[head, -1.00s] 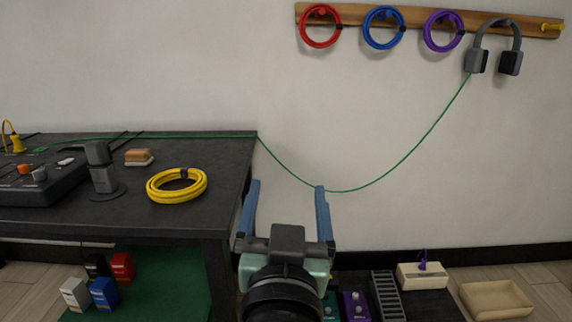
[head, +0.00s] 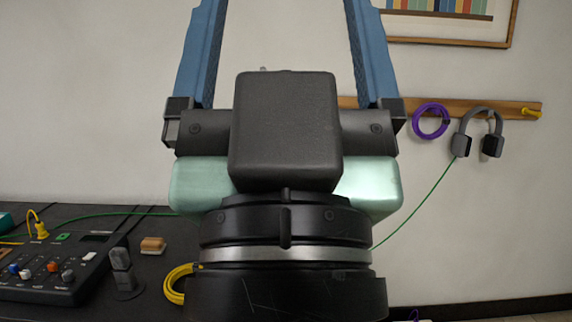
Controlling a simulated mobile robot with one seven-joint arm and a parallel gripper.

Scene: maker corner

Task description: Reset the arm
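My gripper (head: 284,20) is large in the middle of the head view, raised with its two blue fingers pointing up. The fingers stand wide apart with only bare wall between them, so it is open and empty. The fingertips run out of the top of the picture. My gripper and wrist hide part of the wall rack and part of the table.
A black table (head: 150,290) at lower left bears a mixer (head: 45,272), a brush (head: 152,246) and a yellow cable coil (head: 176,283). A purple ring (head: 430,121) and headphones (head: 477,132) hang on the wooden rail (head: 515,109). A green cable (head: 425,200) runs from the headphones behind my arm.

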